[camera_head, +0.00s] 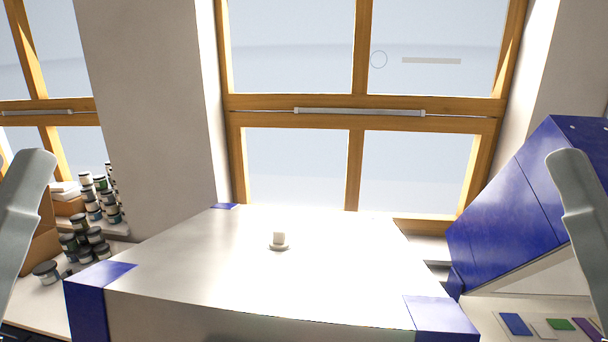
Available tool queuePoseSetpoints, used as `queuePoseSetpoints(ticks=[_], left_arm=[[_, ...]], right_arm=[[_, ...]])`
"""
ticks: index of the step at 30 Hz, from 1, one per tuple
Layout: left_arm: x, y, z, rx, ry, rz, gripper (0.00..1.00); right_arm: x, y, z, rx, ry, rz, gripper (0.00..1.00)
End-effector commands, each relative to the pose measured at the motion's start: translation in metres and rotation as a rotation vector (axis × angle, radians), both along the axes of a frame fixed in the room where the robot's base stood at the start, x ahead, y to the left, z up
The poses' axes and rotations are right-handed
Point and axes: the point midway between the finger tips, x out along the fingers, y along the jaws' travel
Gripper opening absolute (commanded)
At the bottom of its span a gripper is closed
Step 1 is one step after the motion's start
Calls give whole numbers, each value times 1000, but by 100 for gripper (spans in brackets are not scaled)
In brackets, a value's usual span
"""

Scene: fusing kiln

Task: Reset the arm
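Parts of my two arms show at the picture's sides: a grey link of my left arm at the left edge and a grey link of my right arm at the right edge. Both stand upright and slightly slanted, apart from the kiln. Neither gripper's fingers are in the frame. The closed kiln lid (190,262) is a wide pale top with blue corners in the middle. A small white knob or cup-like piece (279,238) sits on it on a round base.
Several dark jars (80,237) stand on a bench at the left. A blue slanted lid or housing (510,200) rises at the right. Below it, coloured glass pieces, including a blue one (515,324), lie on a pale surface. A wood-framed window (354,110) is behind.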

Motion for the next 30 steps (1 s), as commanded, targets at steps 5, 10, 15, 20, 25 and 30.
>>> queuePoseSetpoints(ticks=[5, 10, 15, 20, 25, 30], left_arm=[[0, 0, 113, -1, 0, -1, 39], [0, 0, 196, -1, 0, -2, 39], [0, 0, 260, -1, 1, -3, 39], [0, 0, 281, -1, 1, -3, 39], [0, 0, 278, -1, 1, -3, 39], [0, 0, 277, -1, 0, -3, 39]], right_arm=[[0, 0, 113, 0, 0, 0, 50], [0, 0, 197, 0, 0, 0, 50], [0, 0, 260, 0, 0, 0, 50], [0, 0, 281, 0, 1, 0, 50], [0, 0, 278, 0, 1, 0, 50], [0, 0, 277, 0, 1, 0, 50]])
